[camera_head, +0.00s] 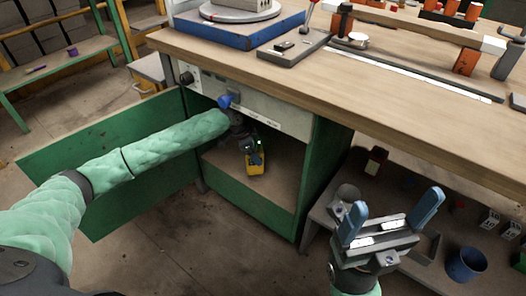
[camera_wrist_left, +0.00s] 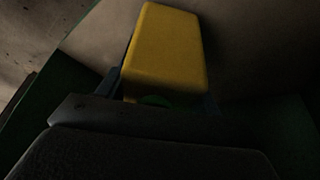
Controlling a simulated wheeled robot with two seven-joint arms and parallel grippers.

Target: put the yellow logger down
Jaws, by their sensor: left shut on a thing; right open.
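The yellow logger (camera_head: 255,164) is at the opening of the green cabinet, below the workbench top. My left gripper (camera_head: 250,148) is shut on it. In the left wrist view the logger (camera_wrist_left: 167,52) is a yellow block between the dark fingers, seen from close up and dimly lit. Whether its lower end touches the cabinet shelf (camera_head: 223,168) I cannot tell. My right gripper (camera_head: 390,219) is open and empty, with blue fingertips pointing up, in front of the lower shelf on the right.
The green cabinet door (camera_head: 105,160) stands open at left, beside my left arm. The workbench top (camera_head: 330,82) overhangs the cabinet and carries a blue-based turntable (camera_head: 238,30). A blue cup (camera_head: 466,265) and other items stand on the lower shelf at right.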

